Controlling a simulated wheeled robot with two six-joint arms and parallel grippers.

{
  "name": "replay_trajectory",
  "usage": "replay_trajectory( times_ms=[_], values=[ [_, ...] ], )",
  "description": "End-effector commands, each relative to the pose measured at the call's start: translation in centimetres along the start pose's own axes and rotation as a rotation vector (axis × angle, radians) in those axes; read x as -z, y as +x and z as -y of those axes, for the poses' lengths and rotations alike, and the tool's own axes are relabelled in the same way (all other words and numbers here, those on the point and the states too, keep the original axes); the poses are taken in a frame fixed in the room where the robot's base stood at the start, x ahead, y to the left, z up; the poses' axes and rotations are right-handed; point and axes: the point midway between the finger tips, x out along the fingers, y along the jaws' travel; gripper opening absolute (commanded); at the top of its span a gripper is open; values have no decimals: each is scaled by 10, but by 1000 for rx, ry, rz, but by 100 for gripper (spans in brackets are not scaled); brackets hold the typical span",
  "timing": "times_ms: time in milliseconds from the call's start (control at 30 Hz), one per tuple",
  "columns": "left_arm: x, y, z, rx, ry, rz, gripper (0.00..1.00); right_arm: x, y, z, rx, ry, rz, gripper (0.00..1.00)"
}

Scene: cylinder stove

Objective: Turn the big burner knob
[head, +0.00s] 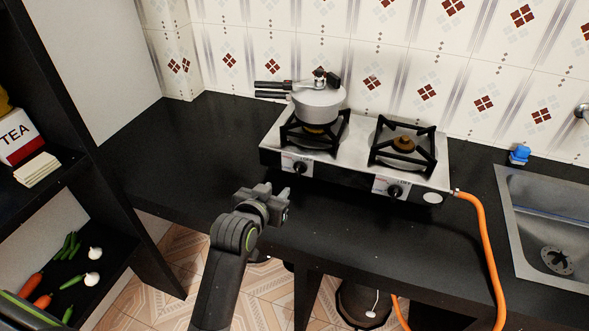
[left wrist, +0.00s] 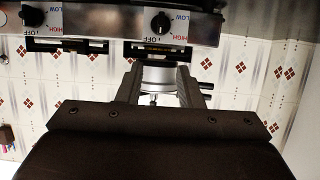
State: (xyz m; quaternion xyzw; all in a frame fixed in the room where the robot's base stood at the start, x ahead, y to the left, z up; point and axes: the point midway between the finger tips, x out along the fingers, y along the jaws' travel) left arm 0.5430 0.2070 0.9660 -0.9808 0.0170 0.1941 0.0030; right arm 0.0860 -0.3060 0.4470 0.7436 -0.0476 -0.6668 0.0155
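The two-burner steel stove (head: 346,165) stands on the black counter. Its front panel has a left black knob (head: 299,168) below the burner with the pot, and a right black knob (head: 394,191) below the bare burner (head: 403,144). The left wrist view, upside down, shows the left knob (left wrist: 161,23) near the top middle and the right knob (left wrist: 33,16) at the top left, with OFF, LOW and HIGH labels. My left gripper (head: 277,193) is in front of the left knob, apart from it. Its fingers (left wrist: 158,88) are spread with nothing held. My right gripper is not seen.
A pressure cooker (head: 318,103) sits on the left burner, handles pointing left. An orange gas hose (head: 486,235) runs from the stove's right end down past the counter edge. A sink (head: 550,215) is at right, a dark shelf unit (head: 75,170) at left. The counter left of the stove is clear.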

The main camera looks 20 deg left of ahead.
Motion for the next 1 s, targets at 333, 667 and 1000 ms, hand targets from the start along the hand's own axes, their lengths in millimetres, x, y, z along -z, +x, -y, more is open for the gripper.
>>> replay_trajectory(
  times_ms=[333, 667, 1000],
  values=[
    [0, 54, 0, 0, 2, 1, 33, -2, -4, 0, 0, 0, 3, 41],
    [0, 103, 0, 0, 2, 1, 33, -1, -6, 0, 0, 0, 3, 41],
    [-1, 146, 0, 1, 2, 2, 33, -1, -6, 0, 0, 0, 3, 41]
  ],
)
